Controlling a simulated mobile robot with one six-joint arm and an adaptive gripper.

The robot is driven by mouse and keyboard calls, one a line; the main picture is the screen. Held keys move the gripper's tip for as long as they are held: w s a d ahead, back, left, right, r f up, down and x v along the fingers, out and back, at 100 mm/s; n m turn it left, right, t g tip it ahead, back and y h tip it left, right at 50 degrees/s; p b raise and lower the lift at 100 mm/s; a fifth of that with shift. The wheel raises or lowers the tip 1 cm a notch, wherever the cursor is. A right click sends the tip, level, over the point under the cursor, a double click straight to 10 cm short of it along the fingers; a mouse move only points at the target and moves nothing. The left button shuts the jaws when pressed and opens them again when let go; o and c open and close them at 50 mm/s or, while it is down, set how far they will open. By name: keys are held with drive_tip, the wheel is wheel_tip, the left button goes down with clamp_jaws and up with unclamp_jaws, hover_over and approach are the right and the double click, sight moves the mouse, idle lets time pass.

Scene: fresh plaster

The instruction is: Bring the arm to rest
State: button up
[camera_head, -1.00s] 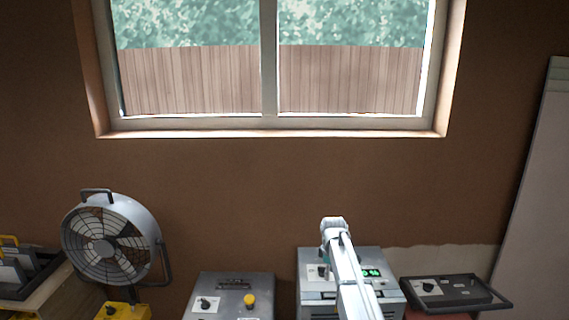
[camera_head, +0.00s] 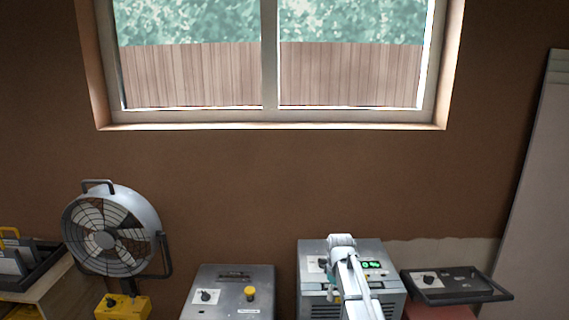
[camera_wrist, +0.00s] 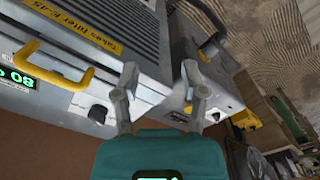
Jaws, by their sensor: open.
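My arm (camera_head: 352,275) shows in the head view at lower right of centre, in front of a grey machine (camera_head: 312,262) with a green display. In the wrist view my gripper (camera_wrist: 160,80) is open, with its two grey fingers apart and nothing between them. Beyond the fingers are the grey machine's casing (camera_wrist: 150,45) and a dark gap. In the head view the gripper's fingers are hidden behind the arm.
A second grey box (camera_head: 230,290) with a yellow knob stands left of the arm. A fan (camera_head: 112,235) stands further left, and a black-framed panel (camera_head: 455,284) is at right. A yellow handle (camera_wrist: 55,65) sticks out from the machine. The wall below the window (camera_head: 270,165) is bare.

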drive_tip(key=s+f+m+b, duration=0.3)
drive_tip(key=s+m, duration=0.1)
drive_tip(key=s, duration=0.5)
drive_tip(key=s+f+m+b, duration=0.3)
drive_tip(key=s+m, duration=0.1)
drive_tip(key=s, duration=0.6)
drive_tip(key=shift+s+d+f, duration=0.2)
drive_tip(key=shift+d+f, duration=0.05)
drive_tip(key=shift+f, duration=0.1)
drive_tip(key=shift+s, duration=0.15)
